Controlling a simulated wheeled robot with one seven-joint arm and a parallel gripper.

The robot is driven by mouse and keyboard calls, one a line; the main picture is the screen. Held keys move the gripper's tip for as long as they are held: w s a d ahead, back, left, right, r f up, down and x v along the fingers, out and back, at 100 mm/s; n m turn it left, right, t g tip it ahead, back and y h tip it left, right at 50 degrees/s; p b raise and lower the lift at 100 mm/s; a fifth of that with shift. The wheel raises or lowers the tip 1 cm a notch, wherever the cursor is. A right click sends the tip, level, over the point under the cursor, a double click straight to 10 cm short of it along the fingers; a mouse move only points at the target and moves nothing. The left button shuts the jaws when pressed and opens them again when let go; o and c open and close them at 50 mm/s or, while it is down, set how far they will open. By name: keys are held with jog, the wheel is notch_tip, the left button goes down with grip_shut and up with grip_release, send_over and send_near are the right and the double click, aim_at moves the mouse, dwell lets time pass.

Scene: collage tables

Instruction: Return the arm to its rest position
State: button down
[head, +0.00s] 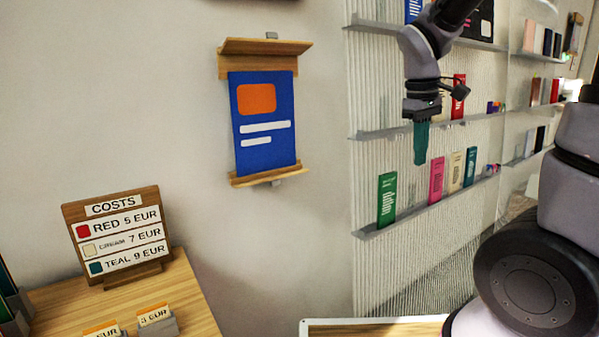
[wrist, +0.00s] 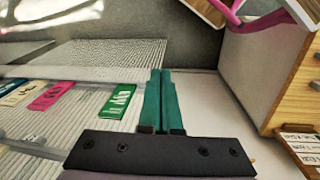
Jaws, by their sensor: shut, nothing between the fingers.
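My gripper (head: 421,160) hangs from my arm at the upper right of the head view, pointing down in front of the ribbed wall shelves. Its teal fingers are together with nothing between them. In the wrist view the two teal fingers (wrist: 161,75) lie side by side, closed and empty. They are apart from the shelf items. A green booklet (head: 387,200) stands on the lower shelf, below and left of the fingertips; it also shows in the wrist view (wrist: 119,102).
The lower shelf (head: 405,217) also holds a pink booklet (head: 436,180). A blue poster (head: 264,125) hangs on the wall in a wooden holder. A costs sign (head: 115,235) stands on the wooden table (head: 190,290) at lower left. The wall between poster and shelves is clear.

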jog(key=s+a+r+m+t+y, duration=0.2)
jog(key=s+r+m+t, duration=0.4)
jog(key=s+r+m, duration=0.3)
jog(key=shift+r+m+t+y, duration=0.4)
jog(key=shift+r+y, duration=0.25)
jog(key=shift+y, duration=0.05)
jog(key=shift+s, duration=0.1)
jog(key=shift+s, duration=0.1)
